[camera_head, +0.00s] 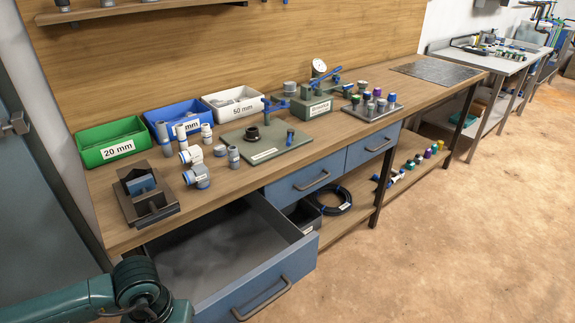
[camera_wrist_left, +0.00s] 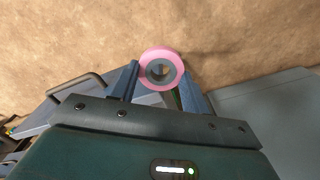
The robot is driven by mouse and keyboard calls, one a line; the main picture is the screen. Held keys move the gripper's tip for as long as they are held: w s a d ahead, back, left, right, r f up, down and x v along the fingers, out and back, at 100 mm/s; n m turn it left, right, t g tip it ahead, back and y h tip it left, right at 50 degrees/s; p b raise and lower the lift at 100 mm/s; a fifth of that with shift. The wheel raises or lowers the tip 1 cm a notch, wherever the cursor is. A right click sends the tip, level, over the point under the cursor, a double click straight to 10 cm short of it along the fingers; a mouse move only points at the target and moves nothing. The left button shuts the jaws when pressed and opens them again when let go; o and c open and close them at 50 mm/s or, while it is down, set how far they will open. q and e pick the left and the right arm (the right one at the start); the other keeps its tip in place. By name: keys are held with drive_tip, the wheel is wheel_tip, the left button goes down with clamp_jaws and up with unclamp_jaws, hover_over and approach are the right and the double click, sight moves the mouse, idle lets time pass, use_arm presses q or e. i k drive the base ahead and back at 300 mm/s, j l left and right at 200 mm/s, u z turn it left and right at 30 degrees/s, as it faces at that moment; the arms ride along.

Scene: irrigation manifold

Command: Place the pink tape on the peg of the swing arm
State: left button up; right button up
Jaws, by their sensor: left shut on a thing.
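The pink tape (camera_wrist_left: 143,66) is a pink ring with a grey core, seen nearly face-on in the left wrist view. My left gripper (camera_wrist_left: 160,80) is shut on it, with a blue-grey finger at each side. The gripper and tape are outside the head view, where only my left arm shows at the bottom left. I cannot pick out the peg of the swing arm for certain. My right gripper is not in view.
An open, seemingly empty drawer (camera_head: 304,246) juts out below the bench. Green (camera_head: 118,148), blue (camera_head: 178,108) and white (camera_head: 250,106) bins stand at the back. Grey fittings (camera_head: 196,176) and a dark stand (camera_head: 165,211) occupy the left bench. Its front edge is mostly clear.

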sight(283, 105)
drive_tip(key=i+l, duration=0.15)
drive_tip(key=l, duration=0.2)
drive_tip(key=i+l, duration=0.15)
drive_tip(key=l, duration=0.2)
drive_tip(key=i+l, duration=0.15)
drive_tip(key=l, duration=0.2)
drive_tip(key=i+l, duration=0.15)
drive_tip(key=l, duration=0.2)
drive_tip(key=i+l, duration=0.35)
drive_tip(key=l, duration=0.3)
drive_tip(key=i+u, duration=0.1)
drive_tip(key=i, duration=0.8)
